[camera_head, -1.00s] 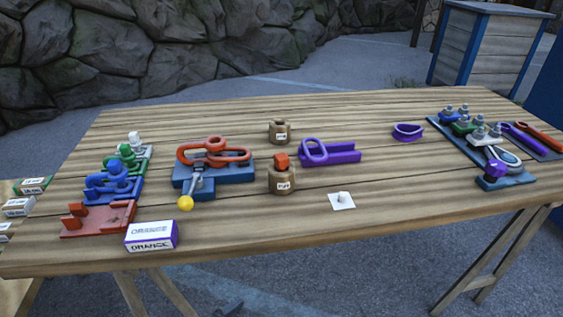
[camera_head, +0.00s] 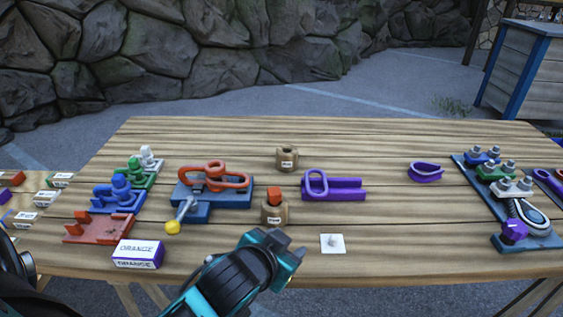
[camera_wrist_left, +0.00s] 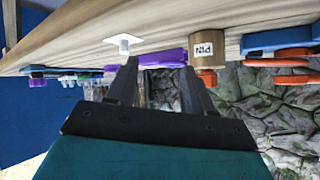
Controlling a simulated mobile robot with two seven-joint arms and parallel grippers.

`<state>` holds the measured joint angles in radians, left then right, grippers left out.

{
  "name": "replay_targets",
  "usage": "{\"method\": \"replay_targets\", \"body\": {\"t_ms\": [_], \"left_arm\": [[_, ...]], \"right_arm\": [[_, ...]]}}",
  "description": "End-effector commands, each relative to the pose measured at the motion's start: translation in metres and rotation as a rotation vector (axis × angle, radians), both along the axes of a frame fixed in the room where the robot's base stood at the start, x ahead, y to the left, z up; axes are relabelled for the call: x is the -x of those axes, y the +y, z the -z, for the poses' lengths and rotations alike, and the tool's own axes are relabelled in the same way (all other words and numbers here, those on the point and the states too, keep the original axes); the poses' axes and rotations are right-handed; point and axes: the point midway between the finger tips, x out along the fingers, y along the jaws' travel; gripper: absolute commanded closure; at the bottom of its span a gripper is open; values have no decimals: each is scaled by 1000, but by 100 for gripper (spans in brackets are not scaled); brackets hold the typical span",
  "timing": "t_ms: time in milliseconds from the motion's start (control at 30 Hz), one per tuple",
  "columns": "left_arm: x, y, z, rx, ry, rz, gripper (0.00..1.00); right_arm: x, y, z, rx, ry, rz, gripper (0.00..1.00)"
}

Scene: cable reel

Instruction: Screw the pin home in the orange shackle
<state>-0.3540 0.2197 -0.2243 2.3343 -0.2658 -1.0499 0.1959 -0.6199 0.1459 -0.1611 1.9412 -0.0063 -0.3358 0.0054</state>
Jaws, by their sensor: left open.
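The orange shackle (camera_head: 213,176) lies on a blue fixture (camera_head: 238,198) left of the table's middle. A lever with a yellow ball (camera_head: 172,227) is at the fixture's front. The orange block-like pin head (camera_head: 273,194) sticks up from a wooden pot (camera_head: 273,214) labelled PIN. My left gripper (camera_head: 290,245) is in front of this pot, between it and a white card, pointing away to the right. In the left wrist view the gripper (camera_wrist_left: 158,66) is open and empty. My right gripper is out of view.
The white card (camera_head: 332,243) bears a small peg. An ORANGE box (camera_head: 138,254) stands front left by coloured stands. A second wooden pot (camera_head: 287,158) and a purple holder (camera_head: 335,187) are behind. A blue rack (camera_head: 490,200) stands at right.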

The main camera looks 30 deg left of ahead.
Motion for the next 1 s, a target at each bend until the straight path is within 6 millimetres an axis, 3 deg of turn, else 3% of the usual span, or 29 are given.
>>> {"method": "replay_targets", "body": {"t_ms": [33, 100, 200, 300, 400, 500, 633, 767, 867, 1000], "left_arm": [[-24, -4, -22, -20, -123, 23, 48], [-52, -12, -55, -46, -305, 68, 48], [-83, -34, -108, -82, -568, 175, 48], [-98, -64, -156, -122, -804, 332, 48], [-100, -99, -192, -170, -998, 531, 48], [-93, -135, -211, -231, -1137, 771, 48], [-79, -171, -209, -335, -1210, 1120, 48], [-70, -185, -181, -469, -1140, 1478, 48], [-71, -175, -150, -586, -978, 1728, 48], [-83, -127, -109, -754, -604, 1990, 48]], "right_arm": [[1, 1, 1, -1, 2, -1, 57], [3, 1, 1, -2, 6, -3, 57], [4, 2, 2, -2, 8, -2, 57], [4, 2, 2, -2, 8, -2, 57], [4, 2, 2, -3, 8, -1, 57], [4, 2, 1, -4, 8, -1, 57], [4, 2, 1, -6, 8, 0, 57], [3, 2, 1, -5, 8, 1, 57], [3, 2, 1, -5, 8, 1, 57], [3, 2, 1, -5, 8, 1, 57]]}}
